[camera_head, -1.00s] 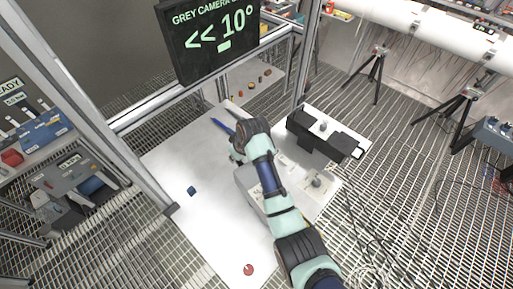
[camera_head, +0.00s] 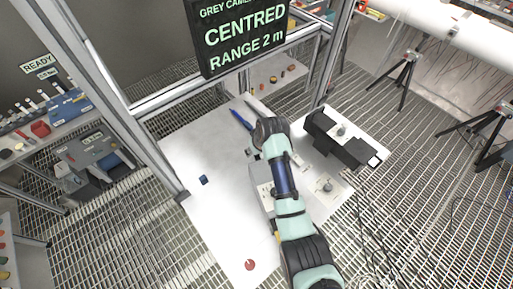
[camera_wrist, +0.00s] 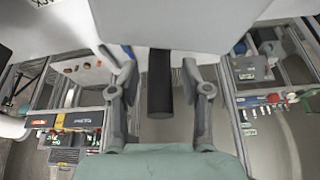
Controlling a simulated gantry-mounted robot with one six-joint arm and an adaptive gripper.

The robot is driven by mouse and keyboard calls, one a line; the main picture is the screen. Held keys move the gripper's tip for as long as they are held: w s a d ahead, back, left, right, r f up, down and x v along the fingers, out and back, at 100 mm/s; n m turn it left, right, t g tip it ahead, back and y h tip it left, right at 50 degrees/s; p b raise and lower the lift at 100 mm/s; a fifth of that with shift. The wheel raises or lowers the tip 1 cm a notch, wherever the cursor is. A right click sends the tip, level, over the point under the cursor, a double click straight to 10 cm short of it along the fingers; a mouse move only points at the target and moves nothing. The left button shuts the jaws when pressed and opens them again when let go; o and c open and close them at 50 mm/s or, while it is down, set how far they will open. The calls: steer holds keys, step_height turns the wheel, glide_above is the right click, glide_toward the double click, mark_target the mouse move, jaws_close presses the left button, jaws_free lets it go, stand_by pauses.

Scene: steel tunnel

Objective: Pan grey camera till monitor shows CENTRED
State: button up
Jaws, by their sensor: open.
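The monitor (camera_head: 243,34) at the top of the head view reads CENTRED and RANGE 2 m in green letters; its top line is partly cut off. A dark grey boxy camera (camera_head: 325,132) sits on a white surface right of my arm. In the wrist view my gripper (camera_wrist: 160,78) is open, its two fingers spread on either side of a dark upright cylinder (camera_wrist: 160,95), with gaps visible on both sides. I cannot tell what the cylinder belongs to. In the head view my wrist covers most of the gripper.
A pale box with a panel (camera_head: 262,190) stands beside my forearm. The white table (camera_head: 215,225) also holds a blue cube (camera_head: 203,180), a red disc (camera_head: 250,265) and a blue pen-like item (camera_head: 241,119). Metal posts frame the left. Tripods (camera_head: 397,80) stand right.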

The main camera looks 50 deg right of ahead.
steer(key=v, duration=1.2)
steer(key=w+a+r+n+t+p, duration=0.1)
steer(key=a+r+t, duration=0.2)
steer(key=a, duration=0.9)
steer(key=w+a+r+n+t+p, duration=0.1)
steer(key=w+a+r+n+t, duration=0.1)
steer(key=a, duration=1)
steer(key=s+a+r+t+y, duration=0.1)
steer(key=s+a+r+t, duration=0.2)
steer(key=a, duration=0.7)
step_height(320, 180, up, 3)
steer(key=s, duration=0.2)
steer(key=shift+s+n+t+p, duration=0.25)
steer(key=shift+n+t+p, duration=0.05)
steer(key=shift+n+p, duration=0.1)
steer(key=shift+r, duration=0.15)
